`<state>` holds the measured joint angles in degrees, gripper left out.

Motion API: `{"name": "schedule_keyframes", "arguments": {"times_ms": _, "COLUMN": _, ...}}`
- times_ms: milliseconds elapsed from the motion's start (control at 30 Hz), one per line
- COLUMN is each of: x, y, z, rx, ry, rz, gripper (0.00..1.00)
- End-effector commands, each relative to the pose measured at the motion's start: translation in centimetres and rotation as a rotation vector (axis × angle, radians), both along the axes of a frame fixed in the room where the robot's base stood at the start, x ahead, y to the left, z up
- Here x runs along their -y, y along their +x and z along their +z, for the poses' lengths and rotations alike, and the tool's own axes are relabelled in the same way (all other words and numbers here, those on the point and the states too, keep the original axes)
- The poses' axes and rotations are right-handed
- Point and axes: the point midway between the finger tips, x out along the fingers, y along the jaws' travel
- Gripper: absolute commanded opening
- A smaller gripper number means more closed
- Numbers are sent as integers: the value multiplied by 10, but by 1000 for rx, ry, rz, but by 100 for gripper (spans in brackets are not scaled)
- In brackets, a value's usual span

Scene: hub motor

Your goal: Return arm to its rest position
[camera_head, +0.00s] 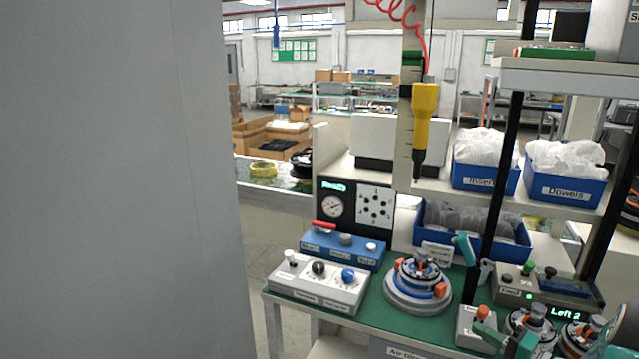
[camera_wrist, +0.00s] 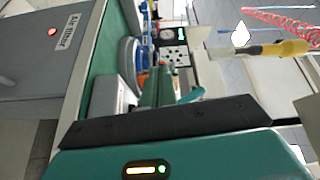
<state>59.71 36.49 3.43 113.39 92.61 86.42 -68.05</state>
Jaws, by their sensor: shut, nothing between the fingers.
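My gripper (camera_wrist: 160,82) shows in the wrist view as two green fingers beyond a black plate and my teal wrist housing. The fingers are shut with nothing between them. They point toward the workbench, which appears turned sideways in this view. In the head view, green and teal parts reach in at the lower right corner, and I cannot clearly make out the fingertips there. A round hub assembly (camera_head: 420,283) with orange and blue parts sits on a grey round base on the green bench top (camera_head: 395,325).
A yellow screwdriver (camera_head: 424,115) hangs from a red coiled hose above the bench. Blue bins (camera_head: 566,189) stand on the shelf. A white knob box (camera_head: 318,285) and a blue box (camera_head: 343,250) stand left of the hub. A large grey panel (camera_head: 110,180) fills the left side.

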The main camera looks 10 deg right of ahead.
Motion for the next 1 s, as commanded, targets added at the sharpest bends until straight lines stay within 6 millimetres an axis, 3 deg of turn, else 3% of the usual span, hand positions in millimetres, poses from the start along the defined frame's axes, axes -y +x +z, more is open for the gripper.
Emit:
{"name": "schedule_keyframes", "arguments": {"times_ms": 33, "x": -31, "y": 6, "z": 15, "rx": -43, "ry": -30, "rz": 83, "gripper": 0}}
{"name": "schedule_keyframes", "arguments": {"times_ms": 200, "x": -123, "y": 2, "z": 42, "rx": -225, "ry": -136, "rz": 320, "gripper": 0}}
{"name": "schedule_keyframes", "arguments": {"times_ms": 400, "x": -210, "y": -27, "z": 64, "rx": -423, "ry": -328, "rz": 517, "gripper": 0}}
{"name": "schedule_keyframes", "arguments": {"times_ms": 500, "x": -243, "y": -48, "z": 71, "rx": -509, "ry": -445, "rz": 582, "gripper": 0}}
{"name": "schedule_keyframes", "arguments": {"times_ms": 700, "x": -287, "y": -92, "z": 84, "rx": -632, "ry": -712, "rz": 637, "gripper": 0}}
{"name": "schedule_keyframes", "arguments": {"times_ms": 1000, "x": -313, "y": -150, "z": 107, "rx": -660, "ry": -1131, "rz": 554, "gripper": 0}}
